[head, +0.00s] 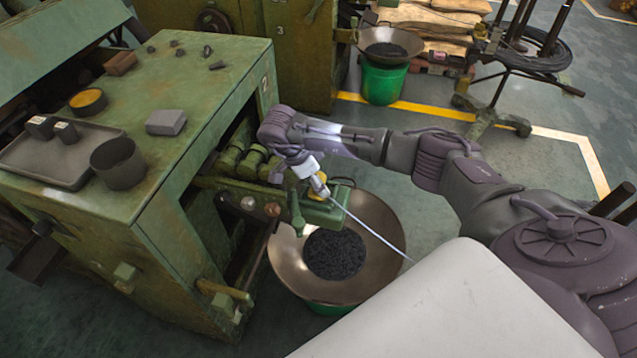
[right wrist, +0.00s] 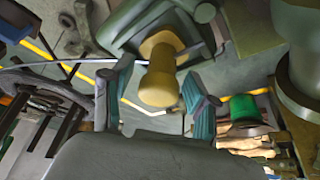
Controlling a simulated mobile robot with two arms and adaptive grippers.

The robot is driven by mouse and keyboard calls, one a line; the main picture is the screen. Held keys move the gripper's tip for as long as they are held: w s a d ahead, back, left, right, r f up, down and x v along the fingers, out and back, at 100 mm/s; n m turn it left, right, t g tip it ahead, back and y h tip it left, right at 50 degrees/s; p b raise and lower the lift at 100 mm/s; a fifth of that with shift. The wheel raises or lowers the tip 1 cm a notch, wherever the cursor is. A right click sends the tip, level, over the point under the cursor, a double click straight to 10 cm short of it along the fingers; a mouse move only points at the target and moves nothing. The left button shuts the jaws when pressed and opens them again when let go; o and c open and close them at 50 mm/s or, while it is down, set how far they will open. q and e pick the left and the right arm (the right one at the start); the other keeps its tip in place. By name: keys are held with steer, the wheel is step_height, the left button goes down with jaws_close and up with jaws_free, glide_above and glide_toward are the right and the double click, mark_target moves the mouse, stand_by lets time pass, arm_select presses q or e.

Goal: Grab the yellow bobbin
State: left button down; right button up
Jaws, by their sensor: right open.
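The yellow bobbin (right wrist: 160,77) shows upright in the right wrist view, with a wide flange and a narrower waist. In the head view only a small yellow part of it (head: 317,196) shows at the end of the green machine arm, mostly hidden by my gripper. My right gripper (head: 308,176) is at the bobbin. In the right wrist view its two teal-padded fingers (right wrist: 158,88) stand apart, one on each side of the bobbin, with visible gaps. A pale wire (head: 375,234) runs from there to the lower right. My left gripper is not in view.
The green heading machine (head: 215,100) stands left of my right arm. A wide metal pan (head: 383,255) with dark pieces sits below the gripper. On the machine top are a grey tray (head: 45,165), a dark cup (head: 118,163) and a grey block (head: 166,122). Open floor lies behind my arm.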

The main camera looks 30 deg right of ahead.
steer(key=shift+d+f, duration=0.2)
steer(key=shift+f, duration=0.45)
jaws_close()
steer(key=shift+r, duration=0.1)
